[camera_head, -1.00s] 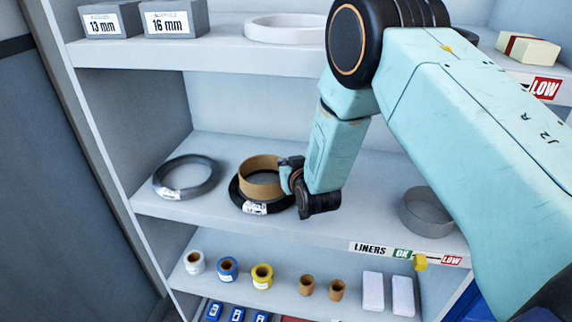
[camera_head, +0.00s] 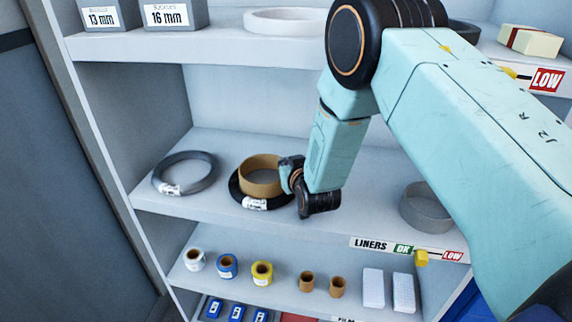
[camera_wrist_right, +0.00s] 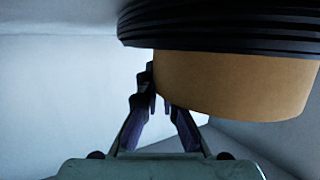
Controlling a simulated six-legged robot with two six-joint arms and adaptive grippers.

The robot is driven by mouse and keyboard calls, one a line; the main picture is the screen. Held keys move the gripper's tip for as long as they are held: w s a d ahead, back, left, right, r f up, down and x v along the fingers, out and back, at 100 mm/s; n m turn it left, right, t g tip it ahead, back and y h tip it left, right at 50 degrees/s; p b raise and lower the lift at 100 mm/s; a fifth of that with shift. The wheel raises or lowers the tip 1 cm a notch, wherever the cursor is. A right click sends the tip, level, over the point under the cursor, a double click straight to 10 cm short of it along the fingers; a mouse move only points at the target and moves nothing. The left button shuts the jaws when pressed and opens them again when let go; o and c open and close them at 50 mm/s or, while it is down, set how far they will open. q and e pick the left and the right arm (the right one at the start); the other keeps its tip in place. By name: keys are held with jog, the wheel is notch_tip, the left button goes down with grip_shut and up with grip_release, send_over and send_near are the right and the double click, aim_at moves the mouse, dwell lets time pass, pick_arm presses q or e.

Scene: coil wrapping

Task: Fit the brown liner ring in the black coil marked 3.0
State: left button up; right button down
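The black coil (camera_head: 281,202) lies flat on the middle shelf, with a white tag (camera_head: 255,204) too small to read. The brown liner ring (camera_head: 262,183) stands upright at the coil's opening, its upper part above the coil. The wrist view shows the ring (camera_wrist_right: 235,85) against the ribbed black coil (camera_wrist_right: 220,30); how deep the ring sits is hidden. My right gripper (camera_head: 289,176) is at the ring's right side. In the wrist view its fingers (camera_wrist_right: 160,95) close together at the ring's wall, apparently pinching it. My left gripper is out of view.
A grey coil (camera_head: 186,173) lies left of the black one. A grey ring (camera_head: 426,208) stands at the right of the shelf. Tape rolls (camera_head: 228,266) and small brown rolls (camera_head: 307,281) stand on the lower shelf. The upper shelf (camera_head: 200,44) is above.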

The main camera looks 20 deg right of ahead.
jog(key=shift+r+p, duration=0.65)
jog(key=shift+r, duration=0.35)
jog(key=shift+w+f+b, duration=0.1)
jog(key=shift+f+b, duration=0.8)
jog(key=shift+f, duration=0.25)
dwell(1.0)
jog(key=c, duration=1.4)
grip_release()
jog(key=shift+c, duration=0.2)
jog(key=v, duration=1.2)
